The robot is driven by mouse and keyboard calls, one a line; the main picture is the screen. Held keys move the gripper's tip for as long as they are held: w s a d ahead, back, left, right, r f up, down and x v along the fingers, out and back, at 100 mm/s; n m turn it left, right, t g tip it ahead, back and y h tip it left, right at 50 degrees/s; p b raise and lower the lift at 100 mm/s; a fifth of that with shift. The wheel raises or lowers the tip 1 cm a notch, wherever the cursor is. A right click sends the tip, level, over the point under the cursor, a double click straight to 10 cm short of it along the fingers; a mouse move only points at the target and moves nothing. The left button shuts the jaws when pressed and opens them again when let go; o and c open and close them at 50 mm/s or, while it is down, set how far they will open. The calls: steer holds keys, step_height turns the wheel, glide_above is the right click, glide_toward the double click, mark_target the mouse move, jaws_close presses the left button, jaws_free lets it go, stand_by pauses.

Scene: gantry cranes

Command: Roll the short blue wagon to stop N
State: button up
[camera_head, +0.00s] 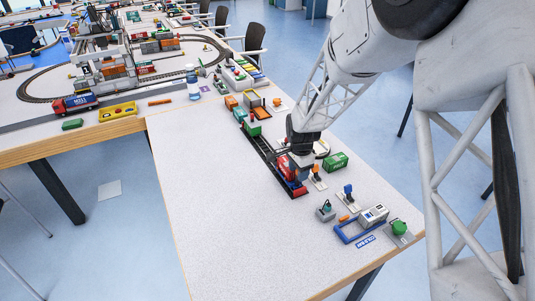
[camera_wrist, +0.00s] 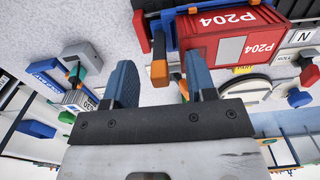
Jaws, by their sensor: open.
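My gripper (camera_wrist: 160,78) is open, its two blue-grey fingers apart. In the wrist view an orange block-like part (camera_wrist: 160,70) shows between and just beyond the fingertips; I cannot tell whether it touches either finger. A red body marked P204 (camera_wrist: 233,33) lies just beyond, with a narrow blue part (camera_wrist: 169,28) at its left end. Whether this blue part belongs to the short blue wagon is unclear. In the head view my gripper is over the near end of the dark track (camera_head: 262,150), beside the red body (camera_head: 287,166). A plate lettered N (camera_wrist: 303,37) is right of the red body.
A green wagon (camera_head: 252,129) stands farther up the track. A green container (camera_head: 335,162), a post with a blue top (camera_head: 348,191) and a blue-framed white block (camera_head: 373,216) stand right of the track. The tabletop (camera_head: 215,210) to the left is clear.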

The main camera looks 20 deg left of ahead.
steer(key=c, duration=0.9)
steer(key=shift+w+a, duration=5.6)
steer(key=shift+w, duration=0.05)
steer(key=o, duration=0.8)
steer(key=shift+r, duration=3.5)
